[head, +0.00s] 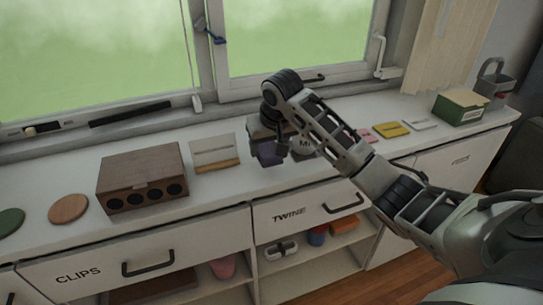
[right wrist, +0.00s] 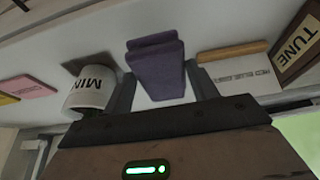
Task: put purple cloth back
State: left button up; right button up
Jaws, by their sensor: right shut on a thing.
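The purple cloth (right wrist: 156,70) is a folded block between the two fingers of my right gripper (right wrist: 160,88) in the right wrist view. In the head view the purple cloth (head: 268,152) shows partly behind the right gripper (head: 282,148), over the white counter near its front edge, above the TWINE drawer. The right gripper is shut on it. I cannot tell whether the cloth touches the counter. My left gripper is not in view.
A white mug (right wrist: 91,90) stands close beside the gripper. A white and wooden card holder (head: 214,153) and a brown box with round holes (head: 143,179) stand left. Coloured cards (head: 392,129) and a green box (head: 460,107) lie right. The window is behind.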

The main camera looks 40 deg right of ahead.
jog(key=shift+d+f, duration=0.3)
jog(key=shift+f, duration=0.05)
jog(key=shift+w+d+f, duration=0.1)
jog(key=shift+d+f, duration=0.05)
jog(key=shift+f, duration=1.6)
jog(key=o, duration=0.9)
jog(key=v, duration=1.2)
